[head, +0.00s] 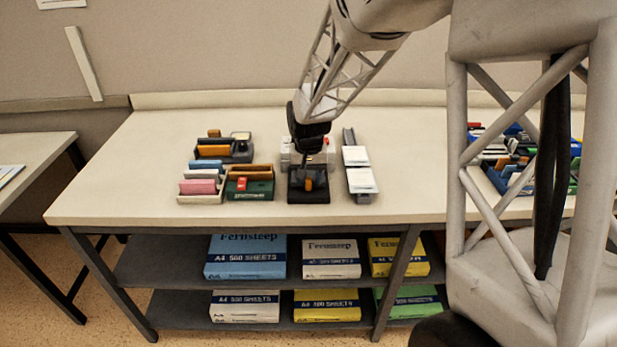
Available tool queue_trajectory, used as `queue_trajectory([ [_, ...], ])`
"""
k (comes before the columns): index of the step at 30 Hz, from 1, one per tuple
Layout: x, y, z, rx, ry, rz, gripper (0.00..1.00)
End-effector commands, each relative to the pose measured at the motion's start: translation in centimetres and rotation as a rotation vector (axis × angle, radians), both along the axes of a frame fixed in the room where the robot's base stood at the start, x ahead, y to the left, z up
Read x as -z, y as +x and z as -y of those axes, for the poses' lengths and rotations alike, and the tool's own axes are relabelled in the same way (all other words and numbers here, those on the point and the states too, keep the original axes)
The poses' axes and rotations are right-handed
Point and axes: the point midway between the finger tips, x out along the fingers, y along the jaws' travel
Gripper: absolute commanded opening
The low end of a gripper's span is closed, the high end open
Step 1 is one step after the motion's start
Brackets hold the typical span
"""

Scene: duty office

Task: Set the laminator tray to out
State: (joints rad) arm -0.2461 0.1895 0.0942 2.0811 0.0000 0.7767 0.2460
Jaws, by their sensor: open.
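The laminator (327,157) appears to be the light grey device in the middle of the table, partly hidden behind my arm. A black tray-like part (308,196) extends from its front toward the table's front edge. A small orange piece (309,184) stands on the black part. My gripper (309,168) points down over the black part, close behind the orange piece. It is open, and nothing shows held in it. The fingertips are small and dark against the black, so I cannot tell whether they touch anything.
Left of the laminator stand organisers with coloured blocks (201,187) and a green box with a red piece (250,188). Close on its right is a grey rail with white cards (360,180). A blue bin (513,182) is farther right. Paper packs fill the shelves below.

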Motion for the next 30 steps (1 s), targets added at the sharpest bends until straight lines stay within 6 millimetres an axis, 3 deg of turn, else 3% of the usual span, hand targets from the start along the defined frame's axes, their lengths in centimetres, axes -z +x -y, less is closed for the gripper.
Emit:
queue_trajectory([
  [11, 0.38, -0.03, 0.01, 0.000, 0.000, 0.000, 0.45],
  [20, 0.37, -0.02, 0.01, 0.000, 0.000, 0.000, 0.00],
  [30, 0.34, -0.33, 0.00, 0.000, 0.000, 0.000, 0.00],
])
